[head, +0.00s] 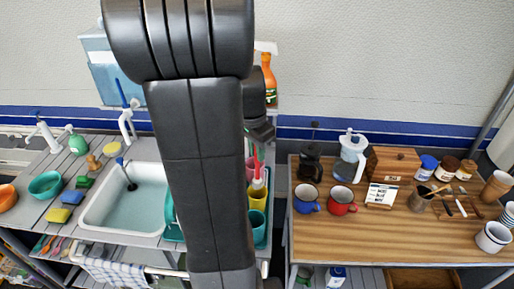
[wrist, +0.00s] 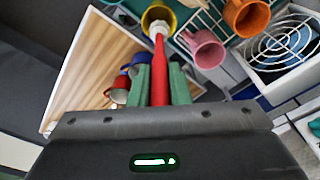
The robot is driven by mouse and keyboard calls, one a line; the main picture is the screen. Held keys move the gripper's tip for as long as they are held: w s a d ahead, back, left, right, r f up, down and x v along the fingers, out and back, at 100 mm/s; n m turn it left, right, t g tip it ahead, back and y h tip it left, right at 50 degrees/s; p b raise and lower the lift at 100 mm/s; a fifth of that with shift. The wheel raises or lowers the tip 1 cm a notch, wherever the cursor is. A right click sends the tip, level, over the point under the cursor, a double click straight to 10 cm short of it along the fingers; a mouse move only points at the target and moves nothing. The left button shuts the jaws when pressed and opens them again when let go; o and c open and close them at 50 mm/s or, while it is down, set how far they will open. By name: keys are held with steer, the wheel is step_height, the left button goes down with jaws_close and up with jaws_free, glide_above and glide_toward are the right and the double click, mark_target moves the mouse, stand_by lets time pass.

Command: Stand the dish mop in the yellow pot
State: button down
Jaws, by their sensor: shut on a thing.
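The dish mop has a red handle and a white head. In the head view the dish mop (head: 258,172) hangs upright, head down, at the mouth of the yellow pot (head: 258,200). In the wrist view the red handle (wrist: 159,75) runs between the green fingers of my gripper (wrist: 160,82), which is shut on it. The white head overlaps the rim of the yellow pot (wrist: 152,12); I cannot tell how far inside it is. My gripper (head: 260,132) is above the pot in the head view, its fingers partly hidden by my arm.
A pink cup (wrist: 206,50) and an orange cup (wrist: 247,16) stand near the pot by a wire rack. A teal cup (head: 256,224) is in front of the pot. A sink (head: 125,205) lies left; blue (head: 306,198) and red (head: 341,201) mugs stand on the wooden table right.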

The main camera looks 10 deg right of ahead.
mark_target(257, 165)
steer(key=shift+f+b, duration=2.65)
steer(key=shift+f, duration=0.95)
steer(key=c, duration=1.3)
jaws_free()
steer(key=r, duration=0.4)
steer(key=a+r, duration=0.1)
steer(key=r, duration=0.8)
steer(key=shift+s+a+r, duration=0.25)
steer(key=shift+s+r, duration=0.1)
steer(key=shift+f, duration=0.15)
